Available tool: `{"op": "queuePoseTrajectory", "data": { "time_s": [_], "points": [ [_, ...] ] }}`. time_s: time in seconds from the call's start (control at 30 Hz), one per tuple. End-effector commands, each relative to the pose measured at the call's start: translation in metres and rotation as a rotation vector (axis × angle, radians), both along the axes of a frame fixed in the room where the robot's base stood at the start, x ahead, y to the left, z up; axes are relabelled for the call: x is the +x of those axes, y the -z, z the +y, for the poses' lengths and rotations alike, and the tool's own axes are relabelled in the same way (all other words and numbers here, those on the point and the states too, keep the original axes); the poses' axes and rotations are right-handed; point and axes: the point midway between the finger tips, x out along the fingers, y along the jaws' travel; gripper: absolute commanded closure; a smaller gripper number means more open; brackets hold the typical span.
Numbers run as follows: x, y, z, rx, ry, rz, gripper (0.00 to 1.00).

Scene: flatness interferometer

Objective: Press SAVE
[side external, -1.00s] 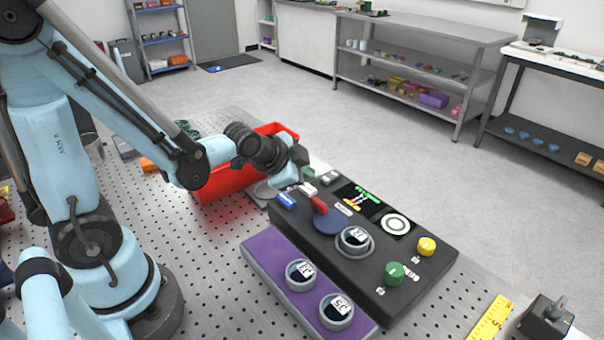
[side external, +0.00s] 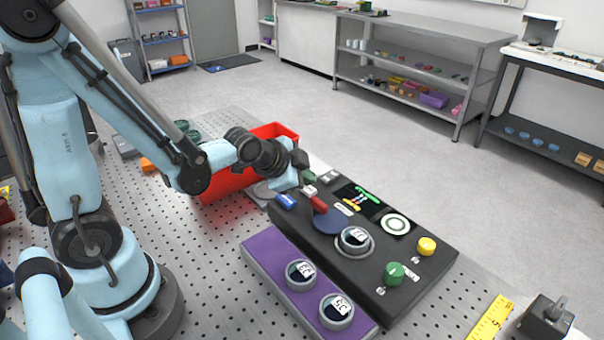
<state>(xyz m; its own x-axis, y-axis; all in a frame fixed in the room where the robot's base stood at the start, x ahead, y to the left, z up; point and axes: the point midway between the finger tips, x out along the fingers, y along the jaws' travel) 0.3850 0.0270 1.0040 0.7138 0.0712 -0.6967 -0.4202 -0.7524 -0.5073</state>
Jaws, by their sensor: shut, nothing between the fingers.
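The black instrument console (side external: 400,300) lies on the perforated table. At its far left end are a blue button (side external: 286,200), a green button (side external: 309,176) and small white pieces (side external: 309,190); their lettering is too small to read, so I cannot tell which is SAVE. A red lever-like part (side external: 318,204) sits beside them, above a dark blue disc (side external: 331,222). My gripper (side external: 302,184) is shut and empty, pointing down over this end of the console. Its fingertips are hard to make out, and I cannot tell whether they touch anything.
A red bin (side external: 225,184) stands behind my wrist. A purple holder (side external: 262,262) with two round numbered pieces lies along the console's near side. Green (side external: 394,273) and yellow (side external: 427,246) knobs stand at the console's right. A yellow ruler (side external: 490,319) lies at lower right.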

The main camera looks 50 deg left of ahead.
Motion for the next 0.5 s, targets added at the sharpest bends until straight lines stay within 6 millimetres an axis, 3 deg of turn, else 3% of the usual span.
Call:
{"op": "queuePoseTrajectory", "data": {
  "time_s": [0.5],
  "points": [
    [0.0002,0.0043,0.0000,0.000,0.000,0.000,1.00]
  ]
}}
